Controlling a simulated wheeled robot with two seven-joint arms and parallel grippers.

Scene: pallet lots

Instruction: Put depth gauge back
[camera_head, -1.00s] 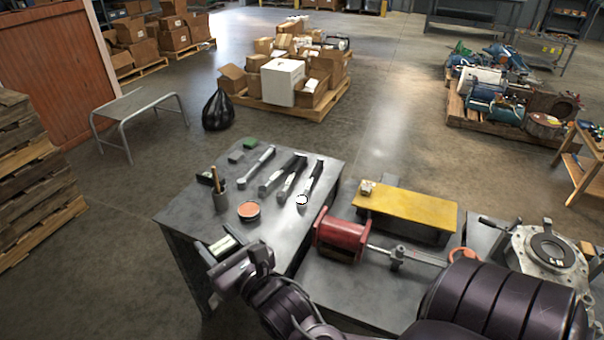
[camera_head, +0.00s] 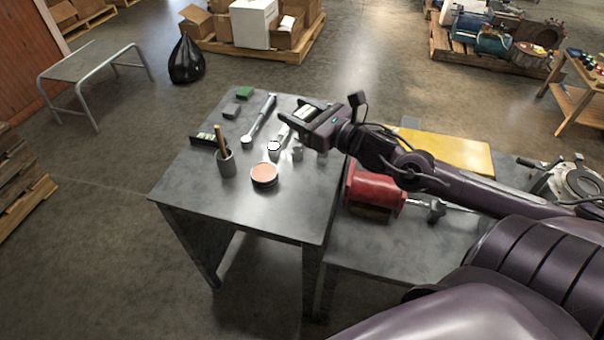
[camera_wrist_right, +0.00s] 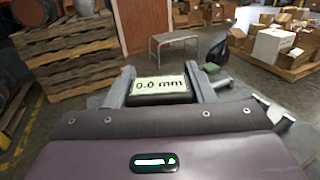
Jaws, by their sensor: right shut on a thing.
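My right gripper (camera_head: 303,118) reaches in from the right over the far right part of the grey table. It is shut on the depth gauge (camera_head: 307,112), a dark block with a pale display. In the right wrist view the depth gauge (camera_wrist_right: 160,86) sits between the two fingers and its display reads 0.0 mm. The gripper and arm hide part of the table's right side and the tools lying there. I cannot tell from these views how high the gauge is above the tabletop. My left gripper is not in view.
On the grey table (camera_head: 300,215) are a long-handled tool (camera_head: 260,120), a round-ended tool (camera_head: 274,146) partly covered, a cup with a brush (camera_head: 226,162), an orange-topped tin (camera_head: 264,175), a green block (camera_head: 245,92) and a grey block (camera_head: 231,111). A red cylinder (camera_head: 373,190) lies right.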

